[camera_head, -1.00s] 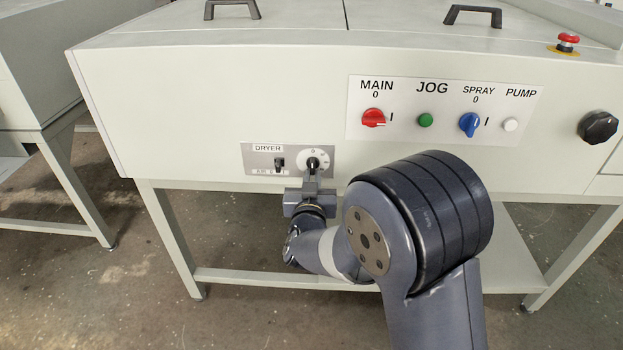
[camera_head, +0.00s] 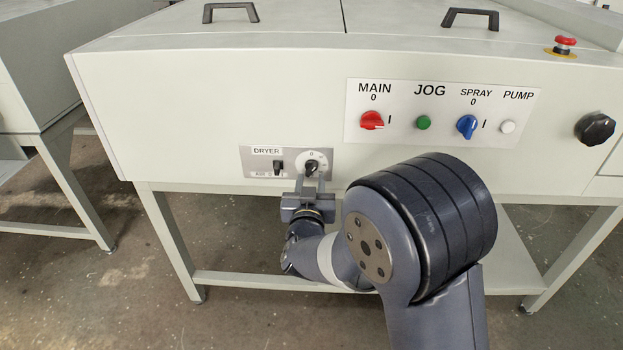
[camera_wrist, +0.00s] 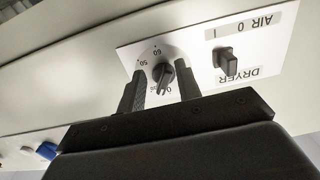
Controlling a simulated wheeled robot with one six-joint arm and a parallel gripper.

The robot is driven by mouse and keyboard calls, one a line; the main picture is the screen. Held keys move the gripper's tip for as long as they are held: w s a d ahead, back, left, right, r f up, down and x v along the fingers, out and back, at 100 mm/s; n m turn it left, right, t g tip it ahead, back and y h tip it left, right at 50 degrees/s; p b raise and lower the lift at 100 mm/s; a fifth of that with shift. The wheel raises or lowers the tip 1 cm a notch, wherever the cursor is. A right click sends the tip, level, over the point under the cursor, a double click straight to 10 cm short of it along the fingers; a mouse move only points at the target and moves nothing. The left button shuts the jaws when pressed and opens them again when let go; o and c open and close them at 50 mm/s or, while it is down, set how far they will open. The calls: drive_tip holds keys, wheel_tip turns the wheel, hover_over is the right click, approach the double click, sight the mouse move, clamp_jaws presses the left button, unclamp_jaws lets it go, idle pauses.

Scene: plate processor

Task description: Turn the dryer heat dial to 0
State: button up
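The dryer heat dial (camera_head: 311,167) is a dark knob on a white round scale, at the right of the grey DRYER plate (camera_head: 247,168). In the wrist view the dial knob (camera_wrist: 163,75) shows upside down, with 50 and 60 on its scale. The knob's long axis runs roughly up and down there; I cannot read its exact setting. My gripper (camera_head: 311,180) is open in front of the dial. In the wrist view its two fingers (camera_wrist: 160,88) stand apart, one on each side of the knob, with visible gaps.
A dark dryer switch (camera_head: 278,168) sits just left of the dial. Above right is a panel with a red MAIN knob (camera_head: 372,120), green JOG button (camera_head: 424,122), blue SPRAY knob (camera_head: 467,126) and white PUMP button (camera_head: 507,127). A black knob (camera_head: 595,128) is far right.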

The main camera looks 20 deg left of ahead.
drive_tip(key=v, duration=0.9)
drive_tip(key=shift+s+d+p, duration=0.15)
drive_tip(key=shift+p, duration=0.2)
drive_tip(key=shift+r, duration=0.1)
